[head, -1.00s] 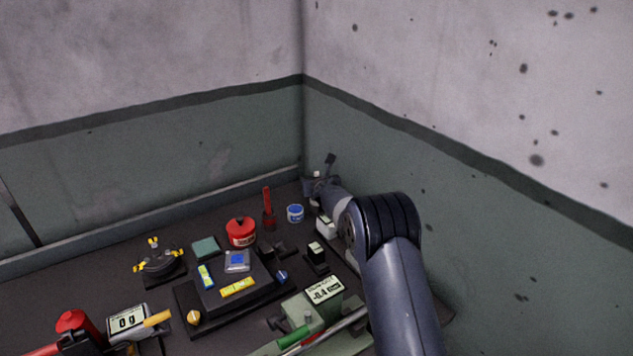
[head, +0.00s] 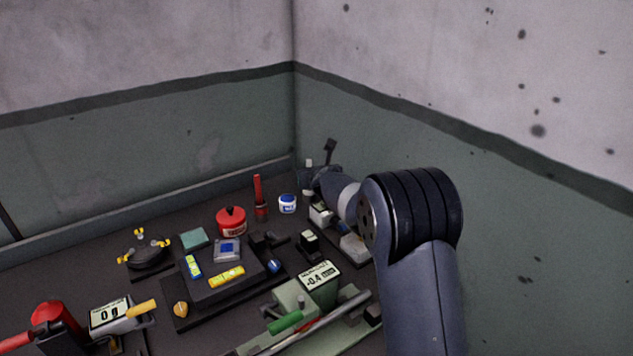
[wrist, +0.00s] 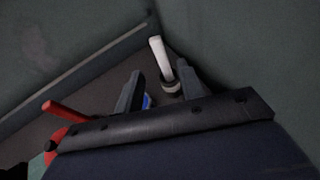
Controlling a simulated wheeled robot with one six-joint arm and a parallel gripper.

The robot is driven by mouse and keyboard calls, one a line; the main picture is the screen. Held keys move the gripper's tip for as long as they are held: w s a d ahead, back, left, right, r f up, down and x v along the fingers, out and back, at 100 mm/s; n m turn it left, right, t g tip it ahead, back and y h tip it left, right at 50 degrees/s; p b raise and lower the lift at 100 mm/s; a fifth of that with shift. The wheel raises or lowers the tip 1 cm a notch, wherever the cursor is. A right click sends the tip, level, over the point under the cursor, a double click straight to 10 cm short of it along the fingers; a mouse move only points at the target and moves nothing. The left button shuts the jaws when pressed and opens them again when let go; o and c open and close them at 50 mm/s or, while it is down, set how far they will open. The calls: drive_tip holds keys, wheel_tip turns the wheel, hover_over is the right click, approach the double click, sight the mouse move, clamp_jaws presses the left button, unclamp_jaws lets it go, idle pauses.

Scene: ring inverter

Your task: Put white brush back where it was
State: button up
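The white brush (wrist: 159,54) stands close to upright with its handle up, its lower end at a dark round holder (wrist: 171,87) in the wrist view. In the head view its pale top (head: 309,163) shows near the wall corner. My gripper (wrist: 160,76) is open, with a finger on each side of the brush's line. The brush appears beyond the fingertips, nearer the right finger in the picture. I cannot tell whether that finger touches it. In the head view my gripper (head: 307,180) is small and partly merges with the dark background.
A red brush (head: 258,190) stands left of a blue-and-white jar (head: 287,204). A red tin (head: 231,220) is nearby. Walls close in behind and to the right. Small blocks lie under my arm.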

drive_tip(key=shift+b+v, duration=0.45)
drive_tip(key=shift+v, duration=1.45)
drive_tip(key=p+x, duration=0.7)
drive_tip(key=x, duration=0.4)
drive_tip(key=shift+w+f, duration=0.1)
drive_tip(key=shift+w, duration=0.25)
drive_tip(key=shift+a+f, duration=0.1)
drive_tip(key=shift+f, duration=0.15)
